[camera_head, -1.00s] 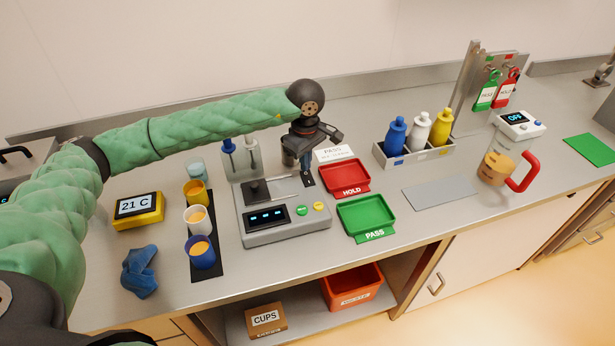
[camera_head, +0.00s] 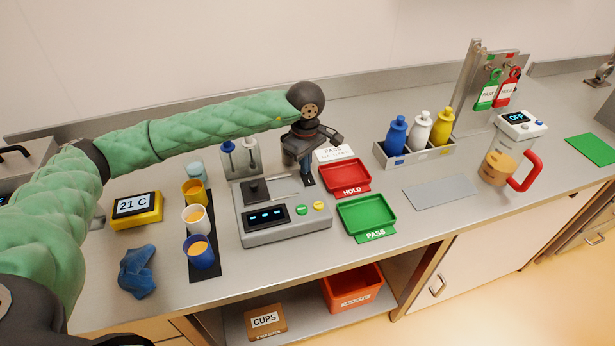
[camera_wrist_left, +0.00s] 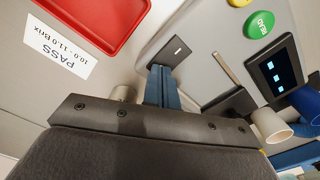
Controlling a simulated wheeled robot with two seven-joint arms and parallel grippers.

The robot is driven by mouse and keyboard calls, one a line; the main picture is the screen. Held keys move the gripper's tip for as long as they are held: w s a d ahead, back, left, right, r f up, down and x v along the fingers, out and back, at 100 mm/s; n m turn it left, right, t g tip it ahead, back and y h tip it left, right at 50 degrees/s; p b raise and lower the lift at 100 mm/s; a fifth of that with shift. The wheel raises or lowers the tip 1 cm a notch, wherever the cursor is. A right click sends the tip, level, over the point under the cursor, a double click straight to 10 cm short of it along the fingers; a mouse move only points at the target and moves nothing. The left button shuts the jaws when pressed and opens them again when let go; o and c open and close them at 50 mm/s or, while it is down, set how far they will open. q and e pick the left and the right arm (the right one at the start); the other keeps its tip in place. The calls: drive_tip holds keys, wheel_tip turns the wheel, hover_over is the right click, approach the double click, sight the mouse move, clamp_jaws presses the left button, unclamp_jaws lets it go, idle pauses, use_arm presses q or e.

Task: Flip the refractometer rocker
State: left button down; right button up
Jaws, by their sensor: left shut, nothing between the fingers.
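The refractometer (camera_head: 284,232) is a grey box on the bench with a dark display (camera_head: 265,216), a green button, a yellow button and a dark block on top. In the left wrist view a dark rocker plate (camera_wrist_left: 169,51) with a small white mark sits on its top near one edge. My left gripper (camera_head: 308,181) is shut and empty, pointing down at the refractometer's back right corner. Its blue fingertips (camera_wrist_left: 160,74) are right at the rocker plate's edge in the wrist view; I cannot tell whether they touch. The head view hides the rocker behind the gripper.
Red HOLD tray (camera_head: 345,174) and green PASS tray (camera_head: 367,214) stand close on the right. Several cups stand on a dark strip (camera_head: 207,268) to the left. A rack (camera_head: 416,155) with bottles is farther right. A PASS card (camera_head: 334,154) stands behind the HOLD tray.

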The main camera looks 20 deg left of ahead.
use_arm(q)
drive_tip(key=shift+f, duration=0.25)
drive_tip(key=shift+r, duration=3.5)
